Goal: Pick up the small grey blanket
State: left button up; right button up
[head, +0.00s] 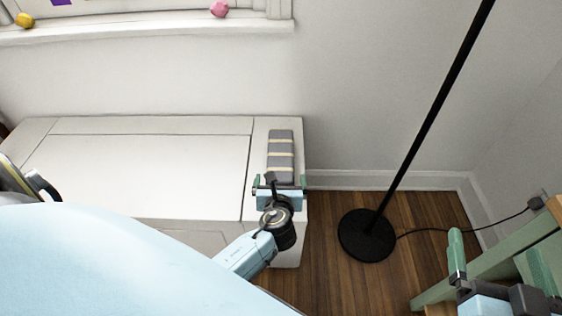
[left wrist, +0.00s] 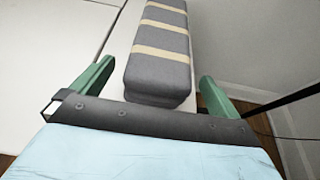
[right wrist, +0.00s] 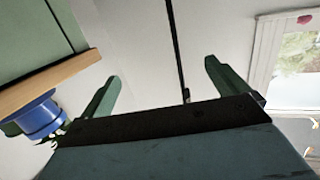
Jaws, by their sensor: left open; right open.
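The small grey blanket (head: 280,150) is a folded grey bundle with pale cream stripes. It lies on the right end of the white bench top (head: 150,165). In the left wrist view the blanket (left wrist: 160,55) runs away from me, its near end lying between the two green fingers. My left gripper (head: 279,183) is open at the near end of the blanket, with a finger on each side and a gap to each; it also shows in the left wrist view (left wrist: 155,85). My right gripper (head: 500,255) is open and empty at the lower right, far from the blanket; it also shows in the right wrist view (right wrist: 163,82).
A black floor lamp (head: 368,233) stands on the wooden floor right of the bench, its cord running to the wall. Green furniture with a wooden edge (head: 500,260) is near my right gripper. A windowsill (head: 140,27) holds a pink object (head: 219,9) and a yellow object (head: 25,20).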

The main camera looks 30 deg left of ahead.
aim_at(281, 160)
pick_arm(q)
jog(key=b+x, duration=0.1)
jog(key=x, duration=0.2)
jog(key=shift+w+a+b, duration=0.1)
jog(key=shift+w+b, duration=0.05)
jog(key=shift+b, duration=0.25)
jog(key=shift+w, duration=0.1)
pick_arm(e)
notch_tip(281, 160, up, 8)
jog(key=s+a+t+y, duration=0.1)
jog(key=t, duration=0.4)
jog(key=shift+s+t+y, duration=0.15)
jog(key=shift+t+y, duration=0.25)
jog(key=shift+a+r, duration=0.1)
pick_arm(q)
jog(key=c, duration=1.1)
